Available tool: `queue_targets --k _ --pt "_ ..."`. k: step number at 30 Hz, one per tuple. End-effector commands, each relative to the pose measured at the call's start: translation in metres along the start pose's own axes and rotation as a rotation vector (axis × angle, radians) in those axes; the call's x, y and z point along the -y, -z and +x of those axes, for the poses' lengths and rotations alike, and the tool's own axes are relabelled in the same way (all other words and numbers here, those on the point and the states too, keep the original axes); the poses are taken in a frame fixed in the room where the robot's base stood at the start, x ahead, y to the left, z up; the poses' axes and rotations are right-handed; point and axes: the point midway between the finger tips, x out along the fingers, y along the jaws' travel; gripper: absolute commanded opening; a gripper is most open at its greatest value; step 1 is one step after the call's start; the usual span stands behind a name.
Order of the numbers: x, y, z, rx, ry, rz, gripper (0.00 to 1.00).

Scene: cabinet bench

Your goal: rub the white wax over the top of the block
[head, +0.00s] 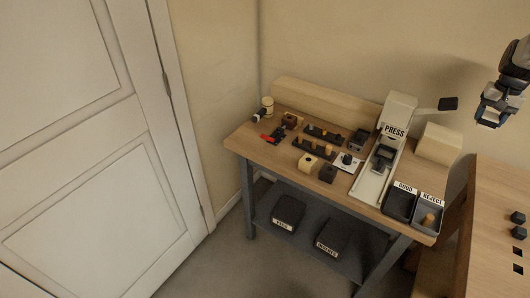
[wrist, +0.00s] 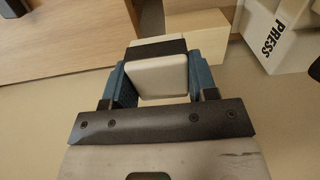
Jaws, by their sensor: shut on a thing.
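In the wrist view my gripper (wrist: 155,90) is shut on a pale, white block-shaped piece (wrist: 160,78) with a dark band across it, which looks like the white wax. The blue fingers press on its two sides. In the head view my gripper (head: 490,115) hangs in the air at the upper right, above and apart from the right-hand bench; I cannot make out the wax there. I cannot tell which block is meant: a pale block with a hole (head: 308,162) and a dark block (head: 327,173) sit on the left bench.
A press (head: 399,112) with a side lever stands on the left bench, in front of long pale wooden blocks. Good (head: 398,205) and reject (head: 429,216) trays sit at its right end. The right-hand bench (head: 485,200) holds small dark pieces (head: 517,218) and is otherwise mostly clear.

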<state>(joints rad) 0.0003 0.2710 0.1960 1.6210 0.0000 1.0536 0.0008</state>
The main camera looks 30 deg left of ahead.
Motion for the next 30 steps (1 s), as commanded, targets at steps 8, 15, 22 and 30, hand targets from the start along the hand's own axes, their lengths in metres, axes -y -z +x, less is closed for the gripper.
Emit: queue_targets --k 8,15,22,30 --pt "0.0 0.0 0.0 0.0 0.0 -0.001 0.34" --pt "0.0 0.0 0.0 0.0 0.0 -0.001 0.34" --pt "0.004 0.002 0.001 0.0 0.0 0.001 0.34" --pt "0.035 0.014 0.005 -0.004 0.0 0.019 0.34"
